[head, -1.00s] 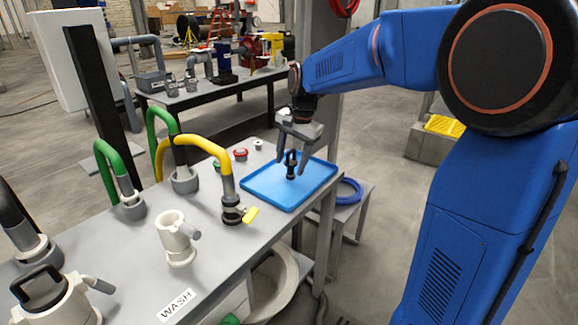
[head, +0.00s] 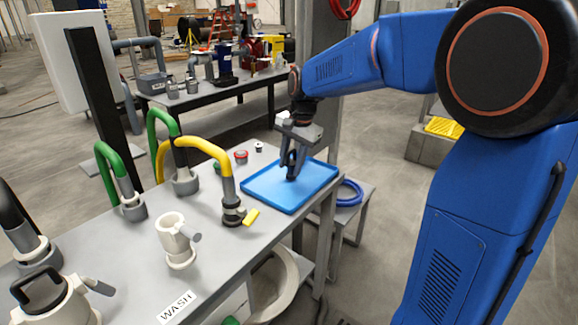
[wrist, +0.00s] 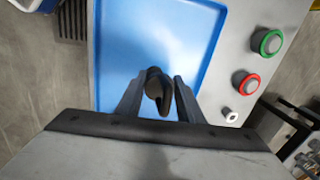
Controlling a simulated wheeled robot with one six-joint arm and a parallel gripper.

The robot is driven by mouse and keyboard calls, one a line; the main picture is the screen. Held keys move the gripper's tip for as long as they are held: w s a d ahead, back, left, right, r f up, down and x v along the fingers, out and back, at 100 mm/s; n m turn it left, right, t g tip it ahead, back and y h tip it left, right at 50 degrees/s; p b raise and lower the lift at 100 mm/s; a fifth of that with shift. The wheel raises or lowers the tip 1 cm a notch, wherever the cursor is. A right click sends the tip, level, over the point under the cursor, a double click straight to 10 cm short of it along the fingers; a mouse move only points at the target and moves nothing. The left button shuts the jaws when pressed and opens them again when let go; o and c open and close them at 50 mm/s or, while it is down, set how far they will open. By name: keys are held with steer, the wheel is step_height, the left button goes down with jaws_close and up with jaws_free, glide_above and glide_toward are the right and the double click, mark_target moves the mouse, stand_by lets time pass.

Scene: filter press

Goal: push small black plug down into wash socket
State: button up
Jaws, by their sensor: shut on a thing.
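The small black plug (wrist: 155,88) stands on the blue tray (head: 265,190), between my gripper's fingers in the wrist view. The wash socket (head: 175,238) is a cream upright fitting with a grey side handle. It stands on the grey bench behind the WASH label (head: 177,306), to the left of the tray, and its top looks open.
A yellow hose fitting (head: 233,212) with a yellow lever stands between the tray and the wash socket. Green hoses (head: 163,130) rise behind. A cream fitting with a black handle (head: 40,290) stands at front left. Red and green buttons lie beyond the tray.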

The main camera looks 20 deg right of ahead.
step_height(320, 180, up, 9)
steer(key=shift+r, duration=0.15)
steer(key=shift+a, duration=0.15)
